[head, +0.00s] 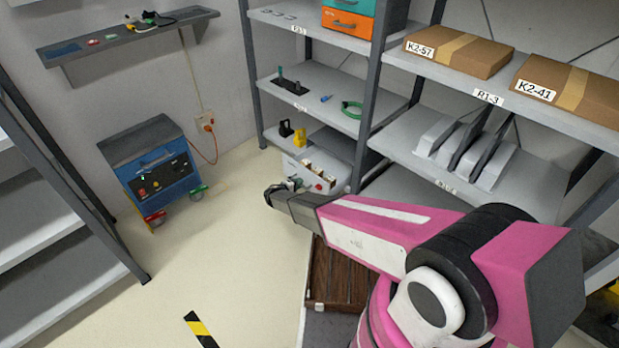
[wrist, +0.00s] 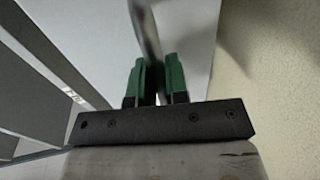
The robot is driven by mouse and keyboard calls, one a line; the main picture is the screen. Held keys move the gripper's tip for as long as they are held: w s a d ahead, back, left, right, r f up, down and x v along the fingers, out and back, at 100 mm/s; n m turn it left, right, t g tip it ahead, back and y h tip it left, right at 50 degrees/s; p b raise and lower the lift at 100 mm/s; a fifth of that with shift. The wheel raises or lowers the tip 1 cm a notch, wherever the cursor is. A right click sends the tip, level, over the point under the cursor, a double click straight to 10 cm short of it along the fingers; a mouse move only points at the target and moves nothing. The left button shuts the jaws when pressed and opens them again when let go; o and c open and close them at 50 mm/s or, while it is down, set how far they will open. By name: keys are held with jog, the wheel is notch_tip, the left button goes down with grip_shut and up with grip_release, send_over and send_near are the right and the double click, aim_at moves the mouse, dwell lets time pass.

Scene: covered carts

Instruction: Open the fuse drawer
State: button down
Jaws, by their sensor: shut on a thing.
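A white unit (head: 332,165) with small boxes on top and a red spot on its side sits low at the bottom of the rack; I take it to hold the fuse drawer, but cannot make out a label. My gripper (head: 285,188) is just in front of its left end. In the wrist view my gripper (wrist: 154,80) has its two green-padded fingers shut on a thin grey bar (wrist: 146,35), which looks like a handle. A pale flat panel (wrist: 90,30) lies behind it. Whether the drawer is open at all is hidden by my arm and the close view.
The grey rack (head: 365,110) stands behind my gripper, with cardboard boxes (head: 458,50) on an upper shelf. A blue power unit (head: 158,170) stands on the floor at left. A brown slatted crate (head: 338,275) lies below my arm. The cream floor (head: 235,240) left of my gripper is clear.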

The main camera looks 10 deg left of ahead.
jog(key=f+v, duration=0.1)
jog(key=v, duration=0.7)
jog(key=shift+s+f, duration=0.2)
jog(key=shift+f, duration=0.2)
jog(key=shift+a, duration=0.1)
jog(key=c, duration=1.1)
grip_release()
jog(key=shift+c, duration=0.2)
jog(key=v, duration=1)
jog(key=shift+s+a, duration=0.2)
jog(key=shift+s, duration=0.1)
